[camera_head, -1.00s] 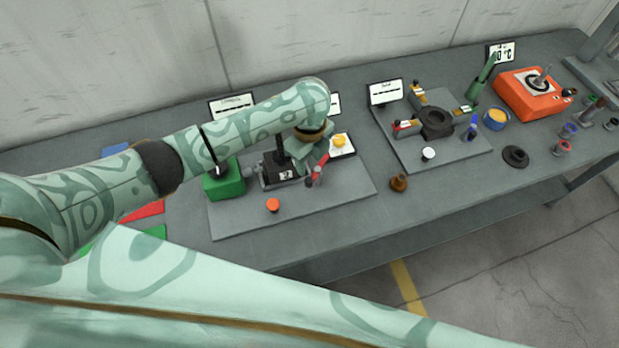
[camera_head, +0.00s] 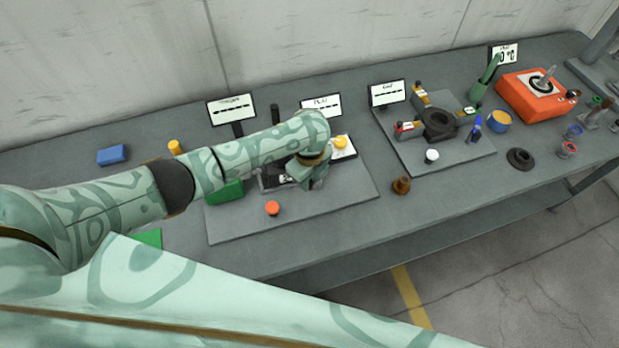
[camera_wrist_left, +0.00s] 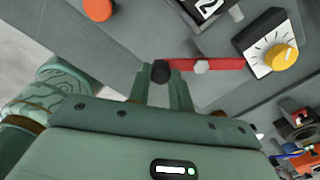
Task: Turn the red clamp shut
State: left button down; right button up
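The red clamp is a red lever bar (camera_wrist_left: 222,65) with a grey pivot on it and a black knob (camera_wrist_left: 161,72) at its left end in the left wrist view. My left gripper (camera_wrist_left: 160,76) has its two fingers on either side of the black knob, with a narrow gap between them. I cannot tell whether they press on it. In the head view my left gripper (camera_head: 310,182) is low over the front right of the grey base plate (camera_head: 235,226), and my arm hides the clamp there. My right gripper is not in view.
An orange-red button (camera_head: 272,208) is on the plate's front part. A yellow dial knob (camera_head: 339,143) sits just behind my gripper; it also shows in the left wrist view (camera_wrist_left: 281,57). A green block (camera_head: 225,191) is at left. A brown knob (camera_head: 401,185) stands right of the plate.

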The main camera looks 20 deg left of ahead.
pick_arm(q)
jog(key=shift+d+r+n+p, duration=0.1)
jog(key=shift+d+n+p, duration=0.15)
jog(key=shift+n+p, duration=0.35)
jog(key=w+d+n+p, duration=0.1)
jog(key=w+d+n, duration=0.3)
jog(key=n, duration=1.2)
jog(key=shift+w+d+n, duration=0.2)
jog(key=shift+d+n, duration=0.2)
jog(key=shift+d, duration=0.55)
jog(key=c, duration=1.3)
grip_release()
jog(key=shift+w, duration=0.1)
jog(key=shift+o, duration=0.2)
